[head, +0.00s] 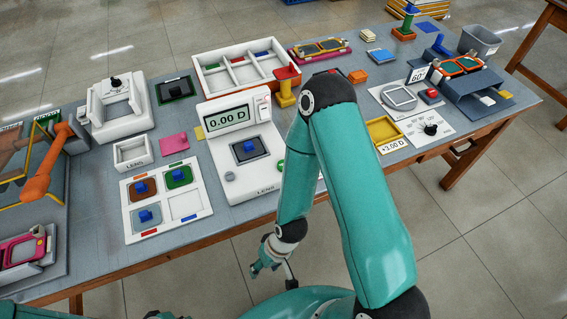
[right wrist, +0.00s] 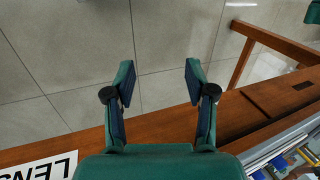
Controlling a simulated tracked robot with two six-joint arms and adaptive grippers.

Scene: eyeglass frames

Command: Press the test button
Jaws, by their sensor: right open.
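The white lens meter (head: 243,155) stands in the middle of the table in the head view, its display reading 0.00 D. A green round button (head: 281,165) is at the right of its base and a small pale button (head: 229,176) at the left; no readable label tells which is the test button. A dark pad with a blue-knobbed lens (head: 249,148) sits between them. My right gripper (head: 262,266) hangs in front of the table edge, apart from the meter. In the right wrist view it is open and empty (right wrist: 159,78) over floor. My left gripper is not in view.
My right arm crosses the table's right half. A white lens tray (head: 187,206) lies left of the meter and a divided box (head: 240,72) behind it. The wooden table edge (right wrist: 60,145) crosses the wrist view.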

